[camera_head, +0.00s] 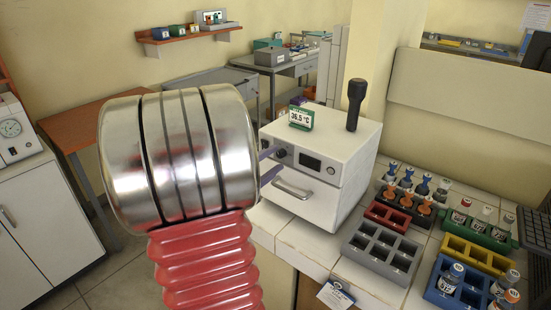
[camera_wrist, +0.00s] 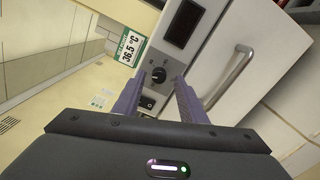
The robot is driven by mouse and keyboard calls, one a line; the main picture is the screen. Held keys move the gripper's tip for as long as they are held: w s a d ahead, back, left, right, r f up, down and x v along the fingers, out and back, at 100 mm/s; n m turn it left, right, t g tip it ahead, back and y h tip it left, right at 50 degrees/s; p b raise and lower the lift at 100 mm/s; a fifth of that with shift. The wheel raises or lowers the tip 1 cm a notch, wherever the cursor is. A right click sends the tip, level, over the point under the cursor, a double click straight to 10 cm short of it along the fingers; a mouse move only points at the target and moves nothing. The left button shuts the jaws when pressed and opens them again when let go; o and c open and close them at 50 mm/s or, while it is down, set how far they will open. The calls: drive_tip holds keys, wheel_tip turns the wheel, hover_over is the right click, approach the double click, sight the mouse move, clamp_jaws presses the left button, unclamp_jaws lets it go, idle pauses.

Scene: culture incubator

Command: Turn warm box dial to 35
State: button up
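The warm box (camera_head: 340,155) is a white cabinet on the tiled bench, with a dark display (camera_head: 310,162) and a drawer-like handle (camera_head: 293,190). Contact with the dial cannot be told. In the head view my arm hides much of the gripper.
A black-handled object (camera_head: 356,104) stands upright on the box top. A black switch (camera_wrist: 147,103) is beside the dial. Right of the box are a grey rack (camera_head: 383,250), a red rack (camera_head: 388,216) and several racks with vials. The floor at left is open.

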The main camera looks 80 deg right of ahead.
drive_tip(key=shift+x, duration=0.8)
drive_tip(key=shift+c, duration=0.2)
clamp_jaws()
